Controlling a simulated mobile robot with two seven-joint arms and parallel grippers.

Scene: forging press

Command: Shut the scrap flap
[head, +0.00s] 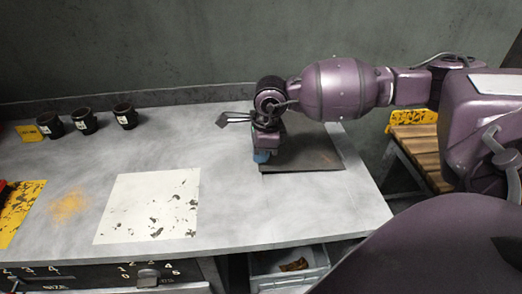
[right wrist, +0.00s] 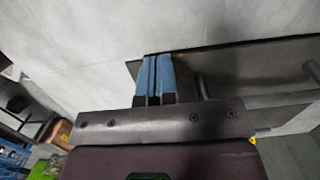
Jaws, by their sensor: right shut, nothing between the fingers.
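A dark flat plate (head: 318,158), which I take to be the scrap flap, lies at the right end of the grey worktop, partly hidden behind my right arm. It looks flat against the top, but I cannot tell whether it is fully down. My right gripper (head: 261,157) points down at the plate's left edge, its blue fingertips shut and empty. In the right wrist view the shut fingers (right wrist: 153,75) are beside the dark plate (right wrist: 240,62), with a grey bar along it. Whether they touch the plate is unclear. My left gripper is out of view.
Several dark cups (head: 84,122) stand at the back left of the worktop (head: 230,190). A worn white sheet (head: 150,207) lies in the middle. A grey bin (head: 290,268) with a rusty piece sits below the front edge. A slatted wooden bench (head: 418,148) is at right.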

